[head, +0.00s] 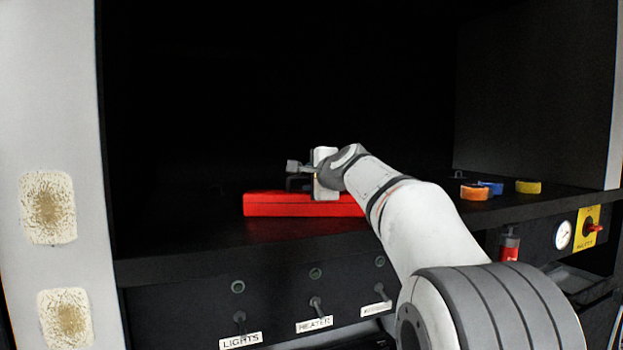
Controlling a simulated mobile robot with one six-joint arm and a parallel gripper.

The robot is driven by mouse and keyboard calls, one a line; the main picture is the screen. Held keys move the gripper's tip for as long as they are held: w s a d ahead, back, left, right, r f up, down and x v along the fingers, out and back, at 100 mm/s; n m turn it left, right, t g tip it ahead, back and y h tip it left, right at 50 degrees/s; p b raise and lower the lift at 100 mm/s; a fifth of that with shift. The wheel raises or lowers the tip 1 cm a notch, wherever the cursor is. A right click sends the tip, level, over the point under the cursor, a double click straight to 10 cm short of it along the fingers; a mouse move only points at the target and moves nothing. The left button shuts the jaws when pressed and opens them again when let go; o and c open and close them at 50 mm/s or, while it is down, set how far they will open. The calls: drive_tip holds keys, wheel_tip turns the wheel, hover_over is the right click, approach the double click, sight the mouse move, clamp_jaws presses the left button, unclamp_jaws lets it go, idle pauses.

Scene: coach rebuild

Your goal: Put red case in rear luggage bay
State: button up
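The red case (290,206) is a long, low red block lying flat on the black shelf (200,250) of a dark, open bay. My gripper (297,176) is just above the top of the case, near its middle, and my arm reaches in from the lower right. The gripper's white body and my wrist cover the right part of the case. The fingers are small and dark against the black background. I cannot tell whether they are open or shut, or whether they touch the case.
Below the shelf edge is a panel with labelled switches (316,305), a gauge (563,235) and a yellow-backed red switch (590,229). A pale post (60,130) bounds the left.

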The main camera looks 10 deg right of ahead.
drive_tip(key=b+v, duration=0.2)
drive_tip(key=v, duration=1)
drive_tip(key=shift+b, duration=0.3)
